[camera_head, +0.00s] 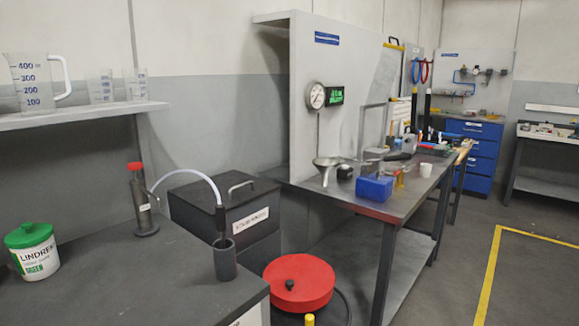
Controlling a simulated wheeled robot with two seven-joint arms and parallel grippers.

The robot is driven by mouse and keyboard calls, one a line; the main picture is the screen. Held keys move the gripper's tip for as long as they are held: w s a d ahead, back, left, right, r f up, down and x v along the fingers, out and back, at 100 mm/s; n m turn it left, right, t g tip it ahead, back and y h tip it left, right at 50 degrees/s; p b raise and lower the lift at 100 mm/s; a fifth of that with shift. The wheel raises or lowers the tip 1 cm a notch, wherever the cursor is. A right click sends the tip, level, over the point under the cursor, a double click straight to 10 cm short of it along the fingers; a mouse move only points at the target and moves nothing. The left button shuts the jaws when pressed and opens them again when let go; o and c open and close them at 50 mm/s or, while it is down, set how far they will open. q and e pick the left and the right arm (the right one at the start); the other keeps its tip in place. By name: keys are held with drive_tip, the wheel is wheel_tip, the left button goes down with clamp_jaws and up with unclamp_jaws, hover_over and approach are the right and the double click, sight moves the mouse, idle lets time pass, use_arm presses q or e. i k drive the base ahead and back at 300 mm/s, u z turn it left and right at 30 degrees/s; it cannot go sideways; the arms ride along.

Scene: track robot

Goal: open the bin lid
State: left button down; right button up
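A round red lid (302,278) with a black knob lies level over a dark round container on the floor, between the dark counter and the workbench. The container's body is mostly hidden. Behind the counter stands a dark box (252,243) with a flat lid and grey handle (240,187); its lid looks closed and its white label is hard to read. I cannot tell for certain which of the two is the bin. Neither of my grippers is in view.
The dark counter (115,290) holds a white tub with green lid (34,254), a red-capped bottle (142,205) and a black cup (225,262) with a curved tube. The workbench (388,205) carries a blue box (374,187). Open floor lies at right.

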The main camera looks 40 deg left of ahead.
sight(234, 188)
drive_tip(key=i, duration=1.4)
drive_tip(key=u, duration=2.75)
